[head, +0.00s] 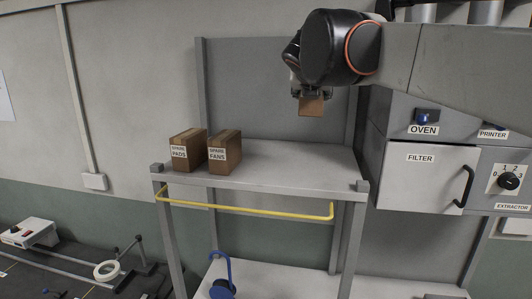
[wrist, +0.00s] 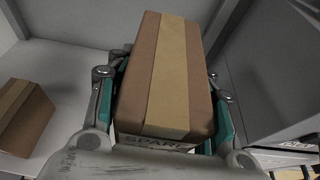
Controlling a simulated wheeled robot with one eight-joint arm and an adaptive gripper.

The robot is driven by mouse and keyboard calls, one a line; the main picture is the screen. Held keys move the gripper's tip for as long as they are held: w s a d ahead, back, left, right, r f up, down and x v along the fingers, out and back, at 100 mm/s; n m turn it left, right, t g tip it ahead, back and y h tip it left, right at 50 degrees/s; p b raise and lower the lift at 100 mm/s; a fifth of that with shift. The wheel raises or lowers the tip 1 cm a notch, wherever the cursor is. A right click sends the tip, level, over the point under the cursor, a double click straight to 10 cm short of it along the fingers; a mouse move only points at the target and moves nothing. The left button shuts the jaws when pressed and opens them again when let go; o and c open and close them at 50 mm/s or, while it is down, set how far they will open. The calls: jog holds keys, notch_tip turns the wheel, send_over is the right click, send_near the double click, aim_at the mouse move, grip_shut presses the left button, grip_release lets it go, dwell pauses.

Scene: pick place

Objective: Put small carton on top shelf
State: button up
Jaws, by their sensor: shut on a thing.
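A small brown carton (head: 311,106) hangs from my gripper (head: 311,92) above the right part of the top shelf (head: 300,160). In the wrist view, the carton (wrist: 165,75) sits between the two green-padded fingers of my gripper (wrist: 168,105), which are shut on its sides. Part of a label reading "SPARE" shows at its near end; the rest is hidden. In the head view the carton is clear of the shelf surface, with a visible gap below it.
Two cartons, "SPARE PADS" (head: 187,150) and "SPARE FANS" (head: 225,152), stand on the left of the top shelf. Its right side is bare. A yellow rail (head: 250,207) runs along the front. Grey cabinets (head: 425,175) stand close on the right.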

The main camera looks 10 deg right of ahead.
notch_tip(320, 180, down, 17)
jog(key=shift+s+f+p, duration=0.1)
jog(key=shift+s+p, duration=0.05)
jog(key=shift+p, duration=0.4)
jog(key=shift+f, duration=0.15)
jog(key=o, duration=1.1)
jog(key=shift+o, duration=0.5)
jog(key=shift+r, duration=0.2)
